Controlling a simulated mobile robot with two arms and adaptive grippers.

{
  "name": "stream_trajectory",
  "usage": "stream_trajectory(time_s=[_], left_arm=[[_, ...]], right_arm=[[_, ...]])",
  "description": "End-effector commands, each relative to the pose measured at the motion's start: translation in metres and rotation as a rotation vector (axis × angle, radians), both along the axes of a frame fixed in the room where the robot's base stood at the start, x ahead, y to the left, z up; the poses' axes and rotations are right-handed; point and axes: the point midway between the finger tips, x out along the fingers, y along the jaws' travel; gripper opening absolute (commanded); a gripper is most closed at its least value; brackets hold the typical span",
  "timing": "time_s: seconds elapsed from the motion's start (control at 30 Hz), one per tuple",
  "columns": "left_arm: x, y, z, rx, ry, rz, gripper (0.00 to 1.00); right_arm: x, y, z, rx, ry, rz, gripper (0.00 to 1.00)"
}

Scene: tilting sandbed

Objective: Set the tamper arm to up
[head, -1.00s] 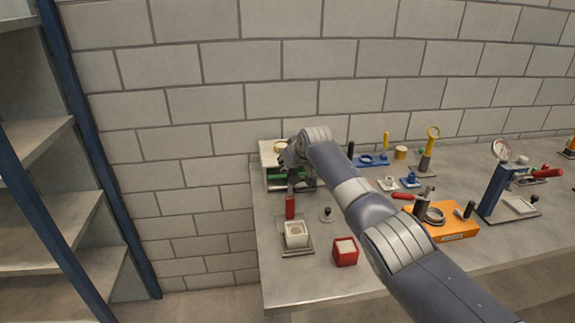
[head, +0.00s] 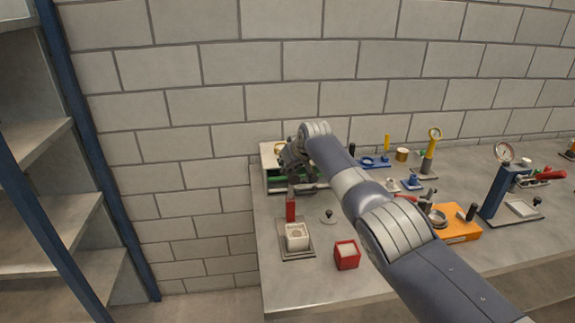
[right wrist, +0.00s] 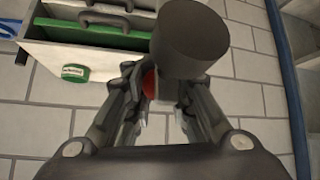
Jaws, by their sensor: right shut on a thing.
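The tamper stand is at the left end of the bench in the head view. Its red post (head: 291,211) stands upright behind a pale sand-filled box (head: 297,237) on a grey plate. My right gripper (head: 292,180) is above the post. In the right wrist view, my right gripper (right wrist: 158,92) is shut on a red part (right wrist: 150,83), which looks like the tamper arm's grip. A dark cylinder (right wrist: 190,40), apparently the tamper head, covers part of the right finger. My wrist and fingers hide most of the arm in the head view, so its exact tilt is unclear.
A red box (head: 346,255) and a small knob (head: 328,216) are right of the stand. An orange fixture (head: 458,226) is farther right.

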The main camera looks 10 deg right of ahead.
Motion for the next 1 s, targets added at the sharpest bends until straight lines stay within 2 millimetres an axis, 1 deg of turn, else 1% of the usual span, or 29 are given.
stream_trajectory(time_s=[0.03, 0.27, 0.3, 0.4, 0.63, 0.73, 1.0], left_arm=[[-0.0001, -0.0001, 0.0006, 0.000, 0.000, 0.000, 0.00], [-0.0002, -0.0002, 0.0006, 0.000, 0.000, 0.000, 0.00], [-0.0002, -0.0001, 0.0007, 0.000, 0.000, -0.001, 0.00], [-0.0001, 0.0001, 0.0006, 0.000, 0.000, -0.001, 0.00], [-0.0001, 0.0000, 0.0004, 0.000, 0.000, -0.001, 0.00], [-0.0018, 0.0033, 0.0002, 0.004, 0.001, -0.002, 0.00], [-0.0007, 0.0018, 0.0001, 0.002, 0.001, -0.001, 0.00]], right_arm=[[0.0044, -0.0046, 0.0105, -0.005, -0.021, -0.004, 0.00], [0.0045, -0.0047, 0.0108, -0.005, -0.022, -0.004, 0.00], [0.0045, -0.0046, 0.0108, -0.005, -0.022, -0.004, 0.24], [0.0040, -0.0039, 0.0101, -0.003, -0.019, -0.003, 0.43], [0.0022, -0.0017, 0.0057, -0.002, -0.011, -0.001, 0.43], [0.0018, -0.0012, 0.0049, -0.002, -0.009, -0.001, 0.43], [-0.0029, -0.0023, 0.0096, 0.001, -0.007, 0.001, 0.43]])
